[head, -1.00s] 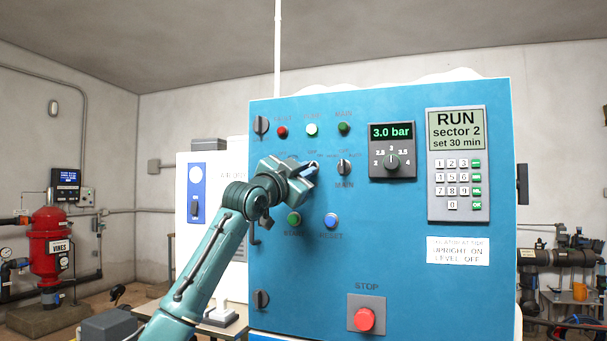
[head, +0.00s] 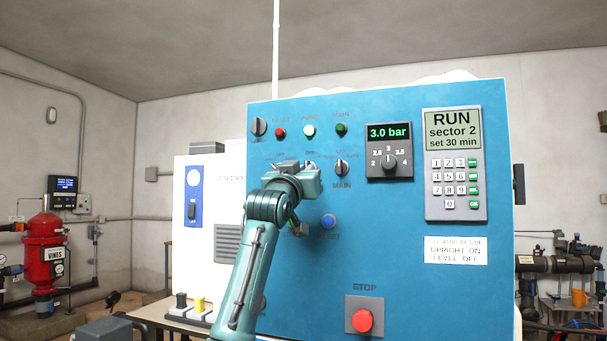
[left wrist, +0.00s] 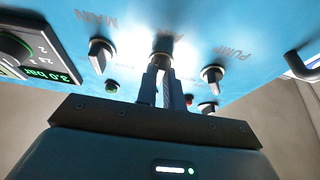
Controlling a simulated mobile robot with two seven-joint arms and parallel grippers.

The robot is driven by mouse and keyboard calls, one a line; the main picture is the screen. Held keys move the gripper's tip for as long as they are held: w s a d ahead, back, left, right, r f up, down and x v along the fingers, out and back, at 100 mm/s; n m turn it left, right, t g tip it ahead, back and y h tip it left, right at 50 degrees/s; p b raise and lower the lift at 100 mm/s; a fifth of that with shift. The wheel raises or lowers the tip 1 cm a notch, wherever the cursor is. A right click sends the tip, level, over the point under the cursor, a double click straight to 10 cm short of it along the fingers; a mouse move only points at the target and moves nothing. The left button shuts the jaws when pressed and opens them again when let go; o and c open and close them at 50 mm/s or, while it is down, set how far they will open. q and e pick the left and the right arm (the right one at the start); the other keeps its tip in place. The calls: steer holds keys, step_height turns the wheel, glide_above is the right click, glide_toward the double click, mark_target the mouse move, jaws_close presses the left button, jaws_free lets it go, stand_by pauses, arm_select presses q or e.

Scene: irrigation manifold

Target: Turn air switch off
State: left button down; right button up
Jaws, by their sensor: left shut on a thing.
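The blue control panel (head: 420,290) carries a row of small switches under its lamps. My left gripper (head: 309,168) is at the middle switch of that row and hides most of it in the head view. In the left wrist view, the fingers (left wrist: 163,88) are shut on the air switch (left wrist: 161,60), whose label is partly hidden. The main switch (head: 342,168) is to its right in the head view; it also shows in the left wrist view (left wrist: 100,55). The pump switch (left wrist: 212,75) is on the other side. The air switch's exact angle is hard to read.
Lamps sit above the switches, the white one (head: 308,131) bright. The pressure dial (head: 389,162) reads 3.0 bar. A keypad (head: 456,177), blue button (head: 328,221) and red stop button (head: 362,320) are nearby. My arm covers the start button's place.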

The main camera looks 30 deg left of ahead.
steer(key=shift+s+f, duration=0.1)
steer(key=shift+s, duration=0.1)
arm_select(q)
steer(key=c, duration=1.5)
jaws_free()
